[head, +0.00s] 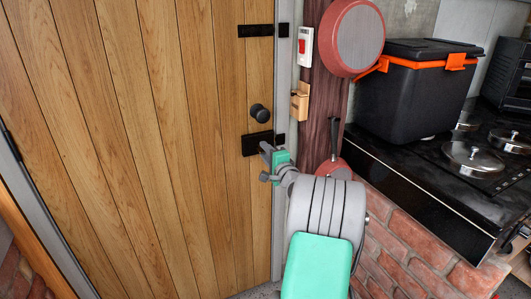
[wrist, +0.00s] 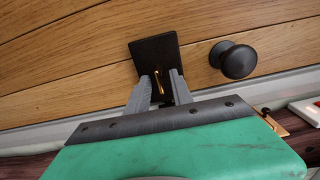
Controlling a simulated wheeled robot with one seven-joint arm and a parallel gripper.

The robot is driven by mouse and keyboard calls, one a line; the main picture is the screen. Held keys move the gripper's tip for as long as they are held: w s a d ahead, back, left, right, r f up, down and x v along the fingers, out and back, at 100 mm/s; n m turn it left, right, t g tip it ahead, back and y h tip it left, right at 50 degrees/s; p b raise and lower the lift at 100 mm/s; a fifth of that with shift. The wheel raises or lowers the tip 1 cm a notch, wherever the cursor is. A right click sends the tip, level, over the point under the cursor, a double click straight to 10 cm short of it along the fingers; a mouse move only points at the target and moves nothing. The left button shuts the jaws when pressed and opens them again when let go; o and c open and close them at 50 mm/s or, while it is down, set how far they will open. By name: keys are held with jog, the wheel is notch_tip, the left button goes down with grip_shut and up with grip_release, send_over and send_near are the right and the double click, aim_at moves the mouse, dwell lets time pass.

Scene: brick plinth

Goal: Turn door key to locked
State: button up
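The wooden door (head: 150,130) is shut in its frame. A black lock plate (head: 254,144) sits near its right edge, below a round black knob (head: 260,112). In the wrist view the plate (wrist: 152,56) carries a small brass key (wrist: 157,84), whose outer part lies between my fingers. My gripper (wrist: 160,76) is open, with its two grey fingers apart on either side of the key and their tips close to the plate. I see a gap between the fingers. In the head view my gripper (head: 266,150) hides the key.
A wooden wall piece (head: 299,102) and a light switch (head: 305,46) are right of the door. A red pan (head: 359,38) hangs beside them. A black cooler box (head: 415,95) stands on the dark counter above brickwork (head: 410,225). The knob (wrist: 238,62) is close to my fingers.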

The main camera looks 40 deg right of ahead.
jog(key=v, duration=0.7)
jog(key=shift+s, duration=0.4)
jog(key=shift+a, duration=0.15)
